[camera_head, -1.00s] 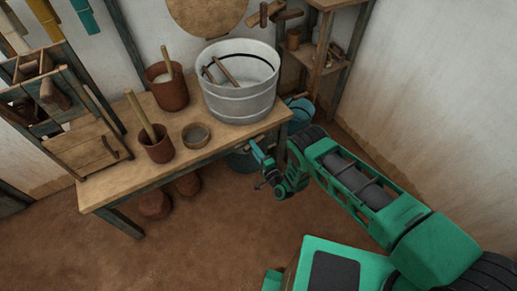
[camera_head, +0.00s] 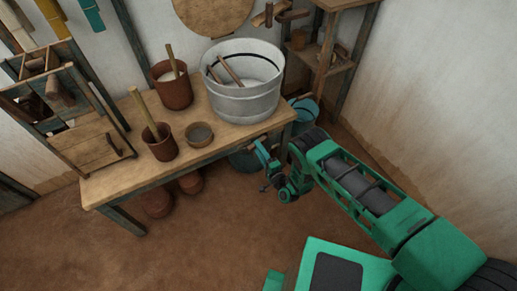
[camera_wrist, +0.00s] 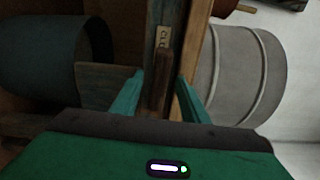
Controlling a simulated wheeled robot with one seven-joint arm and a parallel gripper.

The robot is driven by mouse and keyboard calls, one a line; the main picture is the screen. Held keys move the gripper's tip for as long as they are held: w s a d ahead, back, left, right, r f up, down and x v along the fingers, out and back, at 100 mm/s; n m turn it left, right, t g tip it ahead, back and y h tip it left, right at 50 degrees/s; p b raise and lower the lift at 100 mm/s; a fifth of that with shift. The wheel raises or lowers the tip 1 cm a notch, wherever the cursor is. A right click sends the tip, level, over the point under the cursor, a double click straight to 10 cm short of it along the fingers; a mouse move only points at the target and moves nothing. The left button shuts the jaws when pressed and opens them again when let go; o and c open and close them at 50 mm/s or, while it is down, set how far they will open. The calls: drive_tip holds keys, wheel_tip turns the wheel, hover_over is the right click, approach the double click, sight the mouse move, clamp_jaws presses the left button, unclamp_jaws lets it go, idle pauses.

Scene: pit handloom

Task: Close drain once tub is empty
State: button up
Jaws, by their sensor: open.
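The pale grey tub (camera_head: 243,100) stands on the right end of the wooden table, with a stick leaning inside. Its inside looks whitish; I cannot tell whether liquid is in it. The tub's side also shows at right in the wrist view (camera_wrist: 240,75). My gripper (camera_head: 260,148) is at the table's right end, below the tub. In the wrist view my gripper (camera_wrist: 158,92) is open, its two teal fingers on either side of a dark brown upright handle (camera_wrist: 162,75). A tag reading "CLO" (camera_wrist: 163,38) is beyond the handle, partly hidden. Contact is unclear.
The table (camera_head: 225,145) also holds a small bowl (camera_head: 199,134) and two brown pots with sticks (camera_head: 160,145). A dark bucket (camera_wrist: 50,55) is left of my gripper in the wrist view. A blue bucket (camera_head: 305,108) stands behind the table's right end. The floor in front is clear.

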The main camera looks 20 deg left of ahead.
drive_tip(key=v, duration=0.9)
drive_tip(key=shift+d, duration=0.2)
